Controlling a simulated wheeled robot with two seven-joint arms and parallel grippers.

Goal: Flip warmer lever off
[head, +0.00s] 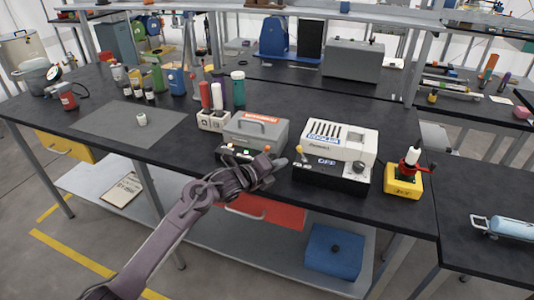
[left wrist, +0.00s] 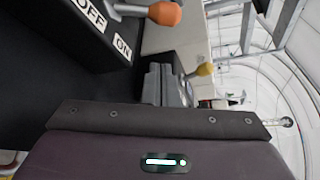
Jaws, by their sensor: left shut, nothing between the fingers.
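The grey box with a top handle and red label (head: 254,130) stands on the black bench; its label is too small to read surely. A lever with an orange knob (head: 267,149) is at its front. In the left wrist view the orange knob (left wrist: 165,14) is at the top edge, beside an OFF label (left wrist: 92,12) and an ON label (left wrist: 123,45). I cannot tell which label the lever points to. My left gripper (head: 281,163) is shut and empty, just in front of and right of the grey box. Any contact with the lever is unclear. My right gripper is not in view.
A white box (head: 345,140) on a black base stands close to the right, with a yellow-knobbed lever (head: 299,151) near my gripper. A yellow device (head: 404,184) is further right. Bottles (head: 238,88) stand behind the grey box. A grey mat (head: 105,122) lies left.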

